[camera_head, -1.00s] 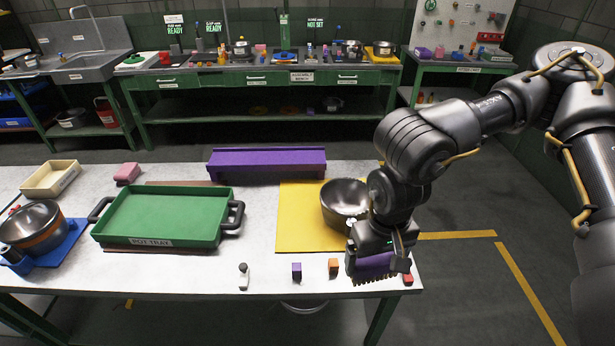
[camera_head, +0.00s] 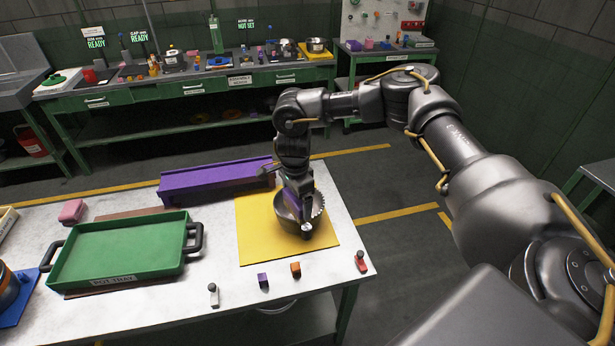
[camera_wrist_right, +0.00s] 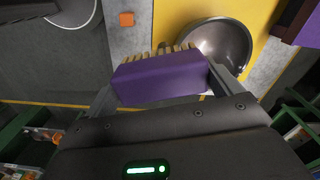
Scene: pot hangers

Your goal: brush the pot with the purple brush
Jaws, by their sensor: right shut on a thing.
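The metal pot (camera_head: 283,217) stands on the yellow mat (camera_head: 255,245) at the right of the table. In the right wrist view the pot (camera_wrist_right: 222,52) appears as an open bowl just beyond the brush. My right gripper (camera_head: 299,192) is over the pot in the head view. In the right wrist view its fingers (camera_wrist_right: 165,82) are shut on the purple brush (camera_wrist_right: 160,75). The pale bristles face the pot side, and their right end overlaps the pot's rim in the picture. I cannot tell whether they touch it. My left gripper is not in view.
A purple cube (camera_head: 263,281), an orange cube (camera_head: 295,270), a small white item (camera_head: 213,294) and a red item (camera_head: 361,262) line the front edge.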

